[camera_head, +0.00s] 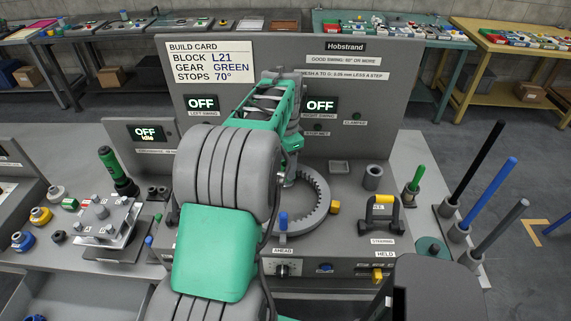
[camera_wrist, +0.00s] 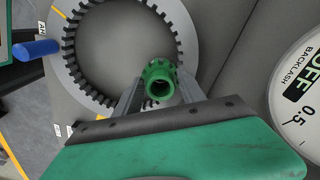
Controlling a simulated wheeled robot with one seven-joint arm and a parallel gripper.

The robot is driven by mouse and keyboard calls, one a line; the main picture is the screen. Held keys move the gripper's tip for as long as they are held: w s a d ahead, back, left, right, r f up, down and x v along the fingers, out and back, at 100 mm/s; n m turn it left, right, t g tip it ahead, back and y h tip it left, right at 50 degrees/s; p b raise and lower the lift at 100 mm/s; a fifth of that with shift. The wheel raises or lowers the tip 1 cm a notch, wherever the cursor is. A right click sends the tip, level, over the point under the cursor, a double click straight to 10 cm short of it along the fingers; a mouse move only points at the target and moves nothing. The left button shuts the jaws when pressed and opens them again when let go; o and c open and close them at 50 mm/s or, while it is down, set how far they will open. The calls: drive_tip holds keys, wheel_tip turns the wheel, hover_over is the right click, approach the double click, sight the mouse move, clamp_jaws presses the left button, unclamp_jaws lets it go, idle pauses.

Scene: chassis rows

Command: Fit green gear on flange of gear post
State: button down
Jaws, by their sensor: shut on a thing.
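The green gear (camera_wrist: 159,82) is a small hollow toothed piece with its bore facing the wrist camera. My gripper (camera_wrist: 158,90) is shut on it, one finger at each side. In the wrist view the gear overlaps the right inner rim of a grey internally toothed ring (camera_wrist: 70,78); I cannot tell the height between them. In the head view my gripper (camera_head: 288,181) points down at the ring (camera_head: 320,206), and my arm hides much of that area. I cannot make out the gear in the head view, nor pick out the gear post and its flange in either view.
A grey cup (camera_head: 373,177) and black handled frame (camera_head: 381,213) stand to the right. A panel (camera_head: 385,70) rises behind. A backlash dial (camera_wrist: 300,95) is close at right in the wrist view.

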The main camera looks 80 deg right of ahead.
drive_tip(key=shift+f+b, duration=0.7)
drive_tip(key=shift+f, duration=0.4)
drive_tip(key=c, duration=1)
unclamp_jaws()
drive_tip(key=shift+c, duration=0.2)
drive_tip(key=o, duration=0.4)
drive_tip(key=shift+a, duration=0.1)
drive_tip(key=shift+o, duration=0.2)
wheel_tip(320, 180, up, 8)
drive_tip(key=shift+b, duration=0.45)
drive_tip(key=shift+r, duration=0.1)
